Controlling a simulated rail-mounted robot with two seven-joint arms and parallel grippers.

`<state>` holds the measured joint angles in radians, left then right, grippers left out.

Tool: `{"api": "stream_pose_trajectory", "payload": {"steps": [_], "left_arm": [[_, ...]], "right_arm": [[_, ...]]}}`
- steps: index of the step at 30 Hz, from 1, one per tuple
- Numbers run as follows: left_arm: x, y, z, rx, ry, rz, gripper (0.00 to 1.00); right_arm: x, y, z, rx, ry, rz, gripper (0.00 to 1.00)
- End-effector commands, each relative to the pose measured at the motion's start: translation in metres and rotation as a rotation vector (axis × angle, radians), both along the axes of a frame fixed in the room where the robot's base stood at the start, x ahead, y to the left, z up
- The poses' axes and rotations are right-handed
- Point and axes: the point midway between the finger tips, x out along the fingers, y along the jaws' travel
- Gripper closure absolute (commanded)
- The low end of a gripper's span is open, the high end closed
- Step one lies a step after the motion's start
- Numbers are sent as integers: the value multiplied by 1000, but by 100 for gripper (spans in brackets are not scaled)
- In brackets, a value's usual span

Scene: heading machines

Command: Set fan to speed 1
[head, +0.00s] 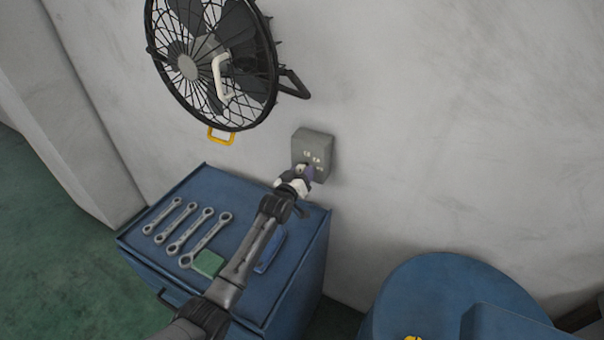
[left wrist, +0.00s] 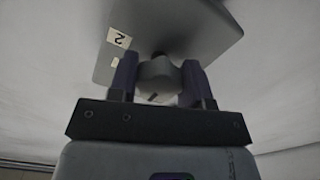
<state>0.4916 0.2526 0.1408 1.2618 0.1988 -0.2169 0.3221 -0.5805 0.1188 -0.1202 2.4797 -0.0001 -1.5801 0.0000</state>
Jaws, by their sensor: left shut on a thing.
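In the left wrist view the box (left wrist: 190,30) fills the top, with a label reading "2" (left wrist: 118,37). My left gripper (head: 305,172) is at the box's lower front. Its two fingers (left wrist: 158,82) are shut on a grey knob (left wrist: 158,72) that has a dark pointer line. The other labels are hidden or too small to read. My right gripper is not in view.
Below the box stands a blue cabinet (head: 150,228) with several wrenches (head: 184,230), a green block (head: 208,263) and a blue object (head: 270,250) on top. A blue drum (head: 430,290) stands at the lower right. The wall right of the box is bare.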

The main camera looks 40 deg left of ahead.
Motion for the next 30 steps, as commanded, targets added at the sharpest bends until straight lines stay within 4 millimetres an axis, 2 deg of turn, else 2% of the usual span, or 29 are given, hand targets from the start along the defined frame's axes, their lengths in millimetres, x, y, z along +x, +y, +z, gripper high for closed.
{"api": "stream_pose_trajectory", "payload": {"steps": [11,30], "left_arm": [[0,0,1,55,11,0,79],[-1,3,1,543,112,0,79]], "right_arm": [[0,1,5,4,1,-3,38],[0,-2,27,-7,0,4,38]]}}
